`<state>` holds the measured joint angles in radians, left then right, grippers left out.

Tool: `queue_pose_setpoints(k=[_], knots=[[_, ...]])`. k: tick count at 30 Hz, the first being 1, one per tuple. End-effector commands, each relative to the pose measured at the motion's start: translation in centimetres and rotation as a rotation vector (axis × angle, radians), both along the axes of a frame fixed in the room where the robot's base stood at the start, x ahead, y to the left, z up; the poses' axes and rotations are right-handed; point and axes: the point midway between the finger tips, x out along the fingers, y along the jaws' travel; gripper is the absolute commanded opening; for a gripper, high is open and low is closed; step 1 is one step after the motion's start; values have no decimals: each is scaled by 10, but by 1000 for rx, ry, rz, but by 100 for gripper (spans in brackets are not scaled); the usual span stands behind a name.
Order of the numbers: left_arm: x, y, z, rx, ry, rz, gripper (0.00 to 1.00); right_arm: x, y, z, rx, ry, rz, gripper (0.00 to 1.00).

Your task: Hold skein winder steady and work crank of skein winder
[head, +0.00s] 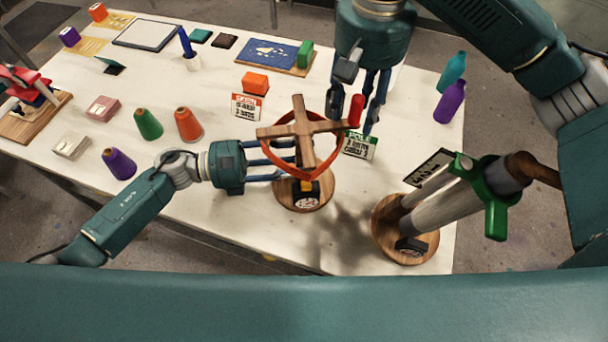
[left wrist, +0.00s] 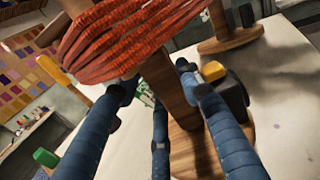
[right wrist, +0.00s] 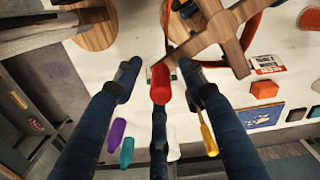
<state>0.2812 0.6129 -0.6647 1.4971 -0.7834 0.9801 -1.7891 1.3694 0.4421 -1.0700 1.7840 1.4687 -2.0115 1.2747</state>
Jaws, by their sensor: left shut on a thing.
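The skein winder has a wooden cross (head: 303,128) on top, a loop of red yarn (head: 268,141) around it, and a round wooden base (head: 302,199) on the table. My left gripper (head: 286,165) is shut on its upright post, below the yarn; the post (left wrist: 170,90) shows between the fingers in the left wrist view. The crank is a red knob (head: 355,110) on one arm of the cross. My right gripper (right wrist: 159,75) points down around the red knob (right wrist: 160,84). Its fingers are open, with gaps on both sides of the knob.
A second wooden stand with a round base (head: 390,240) and a green part (head: 497,208) is at the right front. An orange block (head: 255,83) and a red sign card (head: 247,107) lie behind the winder. Coloured cones (head: 187,124) stand left; purple (head: 450,101) and teal bottles stand right.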

Motion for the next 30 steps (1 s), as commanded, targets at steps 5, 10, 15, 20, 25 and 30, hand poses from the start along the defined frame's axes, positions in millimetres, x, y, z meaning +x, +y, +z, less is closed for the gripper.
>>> queue_pose_setpoints(k=[5, 10, 15, 20, 25, 30], knots=[[1, 1, -1, 2, 1, 3, 0, 0, 1, 0, 1, -1, 0, 41], [1, 1, -1, 2, 1, 3, 0, 1, 1, 11, 2, -4, 1, 41], [1, 1, -1, 2, 0, 4, 0, 1, 0, 28, 1, -4, -1, 41], [1, 1, -1, 2, 0, 4, 0, 1, 1, 44, 2, -3, 0, 41], [1, 1, -1, 2, 0, 4, 0, 1, 1, 60, 1, -3, 0, 41], [1, 1, -1, 2, 0, 4, 0, 0, 1, 70, 2, -1, 0, 41]])
